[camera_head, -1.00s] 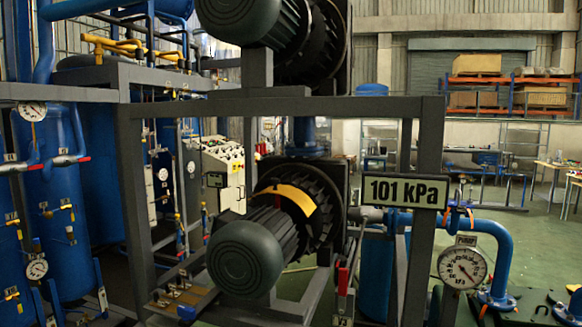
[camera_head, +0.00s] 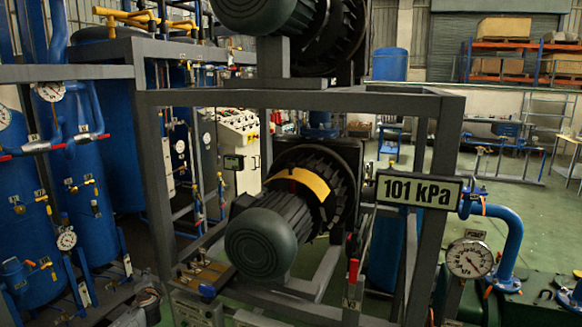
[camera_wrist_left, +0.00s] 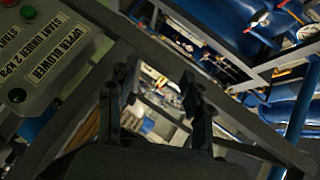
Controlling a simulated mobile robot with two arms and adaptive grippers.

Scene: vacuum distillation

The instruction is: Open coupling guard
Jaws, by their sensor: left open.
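The coupling guard appears as a yellow curved cover (camera_head: 302,182) over the dark finned end of the lower motor-pump unit. It lies against the unit, between the rounded grey-green motor (camera_head: 262,243) and the pump body behind. My left gripper (camera_wrist_left: 158,82) is in its own wrist view, its two dark fingers spread apart with nothing between them. It points toward the steel frame and blue tanks, and the guard cannot be made out there. My right gripper is in neither view.
A grey steel frame (camera_head: 300,98) surrounds the lower unit. A "101 kPa" sign (camera_head: 418,190) hangs on its right side, near a round pump gauge (camera_head: 468,258). Blue tanks (camera_head: 50,215) stand left. A labelled control box (camera_wrist_left: 45,50) is close to the left gripper.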

